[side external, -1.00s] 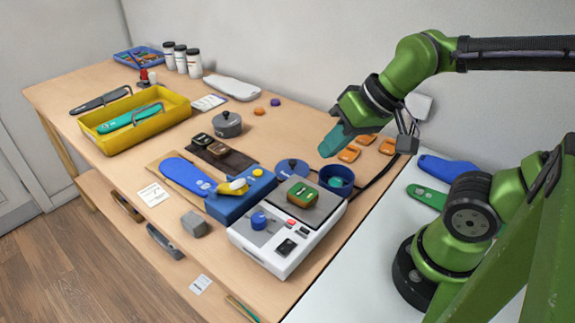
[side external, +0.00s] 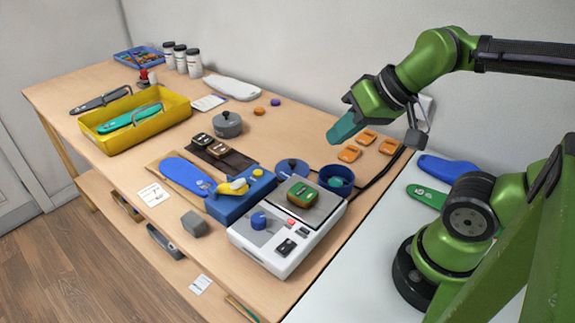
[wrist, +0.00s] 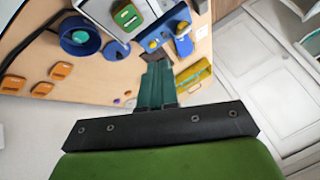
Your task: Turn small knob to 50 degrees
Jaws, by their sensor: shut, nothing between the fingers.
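A white control unit (side external: 262,252) stands near the table's front edge with a round blue knob (side external: 259,220) on its panel. A blue fixture (side external: 232,206) beside it carries a yellow handle (side external: 233,187) and a smaller round yellow knob (side external: 257,172). I cannot tell for sure which of these is the small knob, nor read any angle. My gripper (side external: 337,136), with teal fingers, is shut and empty. It is in the air behind and above the control unit, apart from the knobs. The wrist view shows the closed fingers (wrist: 158,72) with the blue fixture (wrist: 170,32) beyond.
A green block (side external: 302,194) sits on the unit's grey plate. A blue cup (side external: 337,175) and a blue disc with a knob (side external: 291,168) stand behind it. Several orange pieces (side external: 349,153) lie below my gripper. A yellow bin (side external: 165,127) is farther left.

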